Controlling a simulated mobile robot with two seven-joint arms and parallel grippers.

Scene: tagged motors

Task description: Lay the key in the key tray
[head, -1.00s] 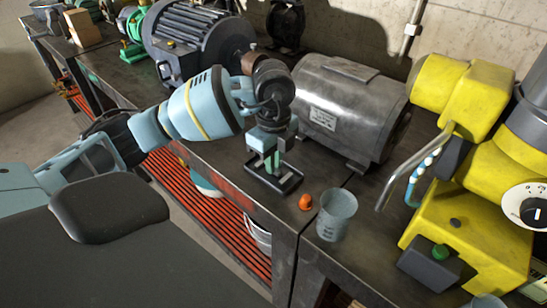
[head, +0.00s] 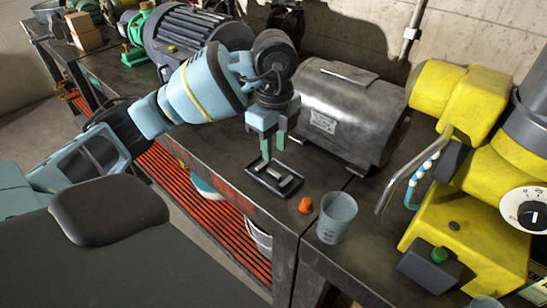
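The key tray (head: 263,186) is a small black rectangular tray near the front edge of the dark workbench. A small pale grey piece (head: 287,182), which looks like the key, lies inside it; its exact shape is too small to make out. My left gripper (head: 273,148) is just above the tray, pointing down. Its two greenish fingers are apart, with nothing visible between them, and they are clear of the grey piece. My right gripper is not in the view.
An orange cap (head: 306,205) and a grey-blue cup (head: 336,217) stand right of the tray. A large grey motor (head: 345,115) stands behind it. A yellow machine (head: 465,215) with a bent metal handle fills the right. The bench's front edge is close.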

